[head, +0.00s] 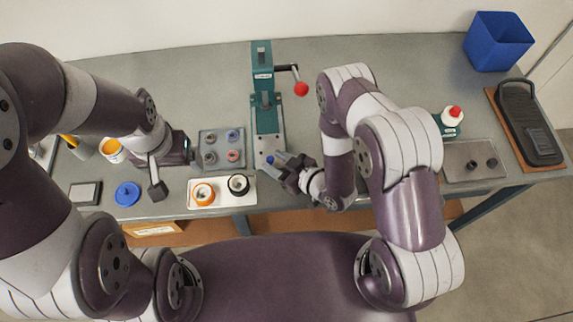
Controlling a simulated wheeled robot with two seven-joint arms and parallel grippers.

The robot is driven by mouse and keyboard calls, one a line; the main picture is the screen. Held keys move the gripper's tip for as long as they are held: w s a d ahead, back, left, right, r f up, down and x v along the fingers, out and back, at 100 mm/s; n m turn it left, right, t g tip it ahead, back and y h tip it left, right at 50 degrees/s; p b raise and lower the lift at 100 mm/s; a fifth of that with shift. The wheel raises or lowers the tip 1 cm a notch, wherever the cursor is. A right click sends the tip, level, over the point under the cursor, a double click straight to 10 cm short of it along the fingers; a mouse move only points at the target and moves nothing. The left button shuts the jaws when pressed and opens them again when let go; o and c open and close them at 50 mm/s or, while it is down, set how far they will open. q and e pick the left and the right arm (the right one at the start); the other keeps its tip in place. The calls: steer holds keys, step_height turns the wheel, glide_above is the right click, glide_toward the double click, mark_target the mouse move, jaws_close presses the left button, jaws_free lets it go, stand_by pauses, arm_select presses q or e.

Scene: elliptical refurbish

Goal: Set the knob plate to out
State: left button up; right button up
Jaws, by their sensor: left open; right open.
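A grey plate with several small round knobs (208,140), one blue and one red, lies left of the green press; I cannot tell for sure that it is the knob plate. My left gripper (157,188) is open and empty, left of this plate and above the bench. My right gripper (277,163) is open at the front of the press base (268,142). A small blue part shows at its fingertips; I cannot tell whether they touch it. No label reading "out" is legible.
The green press (262,85) has a lever with a red ball (301,89). A white tray (223,202) holds an orange ring and a black ring. A blue lid (127,194) lies front left. A metal tray (463,175) and blue bin (497,42) are at right.

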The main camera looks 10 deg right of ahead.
steer(key=p+v, duration=0.4)
steer(key=v, duration=0.8)
steer(key=shift+s, duration=0.2)
